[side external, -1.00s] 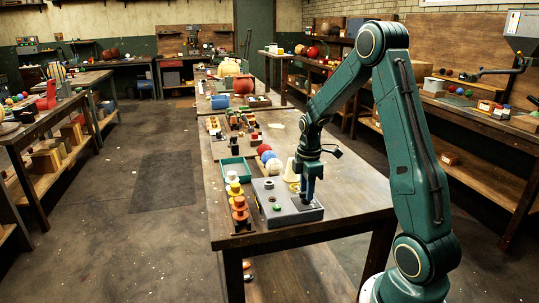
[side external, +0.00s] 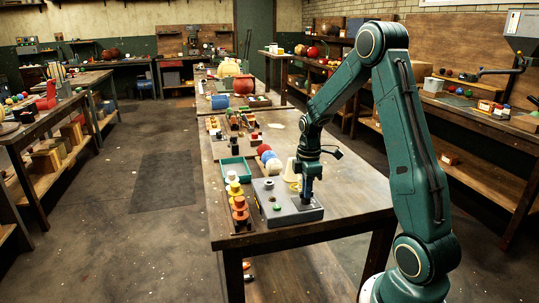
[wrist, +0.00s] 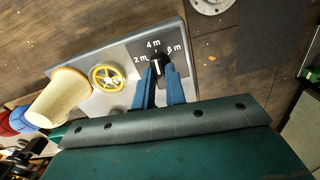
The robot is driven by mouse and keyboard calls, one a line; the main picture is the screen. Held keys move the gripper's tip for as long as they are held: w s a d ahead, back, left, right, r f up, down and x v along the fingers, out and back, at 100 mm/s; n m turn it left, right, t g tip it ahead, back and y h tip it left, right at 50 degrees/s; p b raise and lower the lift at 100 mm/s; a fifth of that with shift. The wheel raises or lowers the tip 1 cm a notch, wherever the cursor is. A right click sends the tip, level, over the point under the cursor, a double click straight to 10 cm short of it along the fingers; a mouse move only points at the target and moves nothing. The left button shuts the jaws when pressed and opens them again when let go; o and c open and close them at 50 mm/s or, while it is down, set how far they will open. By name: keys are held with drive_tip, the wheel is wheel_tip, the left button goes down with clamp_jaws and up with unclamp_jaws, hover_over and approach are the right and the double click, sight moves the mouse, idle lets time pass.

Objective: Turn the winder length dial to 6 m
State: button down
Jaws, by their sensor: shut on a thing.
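The winder is a grey box (side external: 270,215) at the near end of the bench. In the wrist view its panel (wrist: 184,62) carries the labels 2 m, 4 m and 6 m around a small black dial (wrist: 157,66). My gripper (wrist: 160,72) has its blue fingers shut on the dial, one on each side. The dial's pale mark seems to face the 4 m label, but the fingers hide part of the dial. In the side view my gripper (side external: 307,203) points down onto the box's right part.
A yellow handwheel (wrist: 110,77) and a cream cone (wrist: 58,97) stand beside the dial. Orange and yellow spools (side external: 239,205) and a green tray (side external: 236,170) lie left of the box. Red, blue and white balls (side external: 266,156) sit behind. The bench's right part is clear.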

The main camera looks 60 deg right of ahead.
drive_tip(key=m, duration=1.1)
idle(0.5)
drive_tip(key=c, duration=1.4)
unclamp_jaws()
drive_tip(key=shift+c, duration=0.2)
drive_tip(key=shift+r, duration=0.15)
wheel_tip(320, 180, up, 14)
drive_tip(key=shift+f, duration=0.2)
